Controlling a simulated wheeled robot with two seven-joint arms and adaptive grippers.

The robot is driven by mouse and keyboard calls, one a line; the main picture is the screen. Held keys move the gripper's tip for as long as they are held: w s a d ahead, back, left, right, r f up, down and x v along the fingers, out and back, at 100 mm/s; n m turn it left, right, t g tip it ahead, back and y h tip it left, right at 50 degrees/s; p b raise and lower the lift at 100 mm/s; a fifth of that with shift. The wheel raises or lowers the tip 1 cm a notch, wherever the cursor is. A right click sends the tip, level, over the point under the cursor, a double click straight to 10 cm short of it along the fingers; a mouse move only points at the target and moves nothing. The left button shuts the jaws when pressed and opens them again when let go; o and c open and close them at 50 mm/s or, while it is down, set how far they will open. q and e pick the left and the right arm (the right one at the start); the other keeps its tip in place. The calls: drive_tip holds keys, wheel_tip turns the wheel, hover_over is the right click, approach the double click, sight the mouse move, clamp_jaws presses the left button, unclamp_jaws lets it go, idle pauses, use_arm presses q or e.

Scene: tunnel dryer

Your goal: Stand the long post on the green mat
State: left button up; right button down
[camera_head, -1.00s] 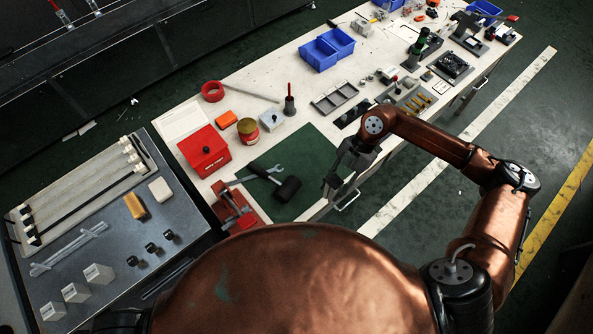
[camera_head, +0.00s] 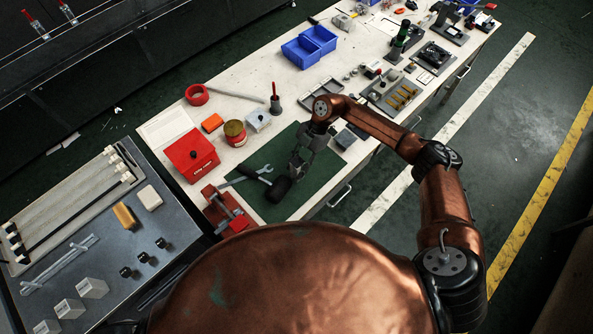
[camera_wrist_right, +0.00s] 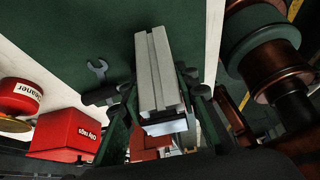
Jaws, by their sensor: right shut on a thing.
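The long post (camera_wrist_right: 152,62) is a pale grey grooved bar, seen in the right wrist view between the fingers of my right gripper (camera_wrist_right: 160,98). The gripper is shut on it. In the head view my right gripper (camera_head: 298,166) is above the green mat (camera_head: 318,176), close to the black mallet head (camera_head: 278,189). The post is hard to make out there. I cannot tell whether its end touches the mat. The mat also shows behind the post in the wrist view (camera_wrist_right: 75,25). My left gripper is not in view.
A wrench (camera_head: 254,174) and the mallet lie on the mat's left part. A red vise (camera_head: 222,208), a red rag box (camera_head: 190,155) and a red tin (camera_head: 235,133) stand left of it. A dark block (camera_head: 345,138) sits by its upper right edge. The mat's lower right is clear.

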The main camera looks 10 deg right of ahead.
sight(293, 178)
drive_tip(key=shift+w+a+f, duration=0.15)
drive_tip(key=shift+w+f, duration=0.05)
drive_tip(key=shift+f, duration=1.55)
drive_tip(key=c, duration=1.5)
unclamp_jaws()
drive_tip(key=shift+f, duration=0.15)
drive_tip(key=v, duration=1.2)
